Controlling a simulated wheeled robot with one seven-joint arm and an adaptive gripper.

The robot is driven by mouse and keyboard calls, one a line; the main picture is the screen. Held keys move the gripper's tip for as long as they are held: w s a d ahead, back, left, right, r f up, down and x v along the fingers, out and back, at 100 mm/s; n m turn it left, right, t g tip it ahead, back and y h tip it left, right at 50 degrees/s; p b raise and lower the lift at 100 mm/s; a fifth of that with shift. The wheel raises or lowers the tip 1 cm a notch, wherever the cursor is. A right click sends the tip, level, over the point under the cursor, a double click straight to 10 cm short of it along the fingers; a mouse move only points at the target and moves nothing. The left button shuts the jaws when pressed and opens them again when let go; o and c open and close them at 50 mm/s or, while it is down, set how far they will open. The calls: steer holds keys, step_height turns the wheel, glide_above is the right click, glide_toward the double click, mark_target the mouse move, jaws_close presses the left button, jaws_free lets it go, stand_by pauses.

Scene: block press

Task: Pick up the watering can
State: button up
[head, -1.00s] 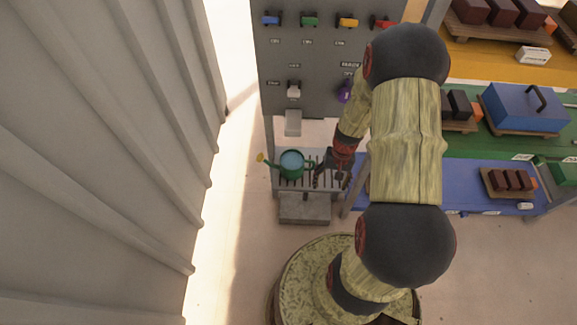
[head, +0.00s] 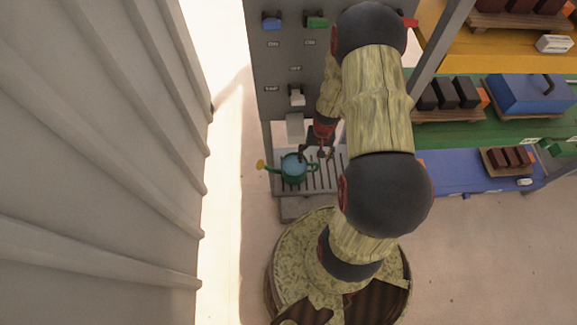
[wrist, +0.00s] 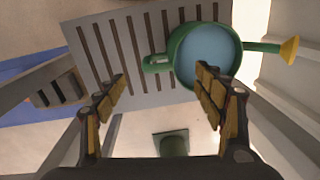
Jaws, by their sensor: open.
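The green watering can (head: 293,168) stands upright on the slatted grey rack, its yellow-tipped spout pointing left in the head view. Its inside looks blue, like water. In the wrist view the can (wrist: 177,78) is at upper right, with its loop handle towards the left. My gripper (wrist: 161,90) is open and empty. The handle shows in the gap between the fingers, and the right finger overlaps the can's body in the picture. I cannot tell whether it touches. In the head view my gripper (head: 316,154) is close by the can's handle side, partly hidden by my arm.
The rack (head: 330,182) stands below a grey panel (head: 275,60) with switches and a white tap (head: 295,125). Blue, green and yellow shelves with blocks and a blue box (head: 530,93) are on the right. A ribbed grey wall (head: 90,150) fills the left.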

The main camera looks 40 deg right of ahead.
mark_target(312, 163)
steer(key=f+b, duration=0.1)
steer(key=f, duration=0.3)
steer(key=f+b, duration=0.1)
steer(key=f, duration=0.1)
steer(key=shift+w+a+b, duration=0.1)
steer(key=shift+a+b, duration=0.15)
steer(key=shift+b, duration=0.1)
steer(key=shift+c, duration=1.2)
steer(key=c, duration=1.5)
steer(key=shift+r, duration=0.1)
jaws_close()
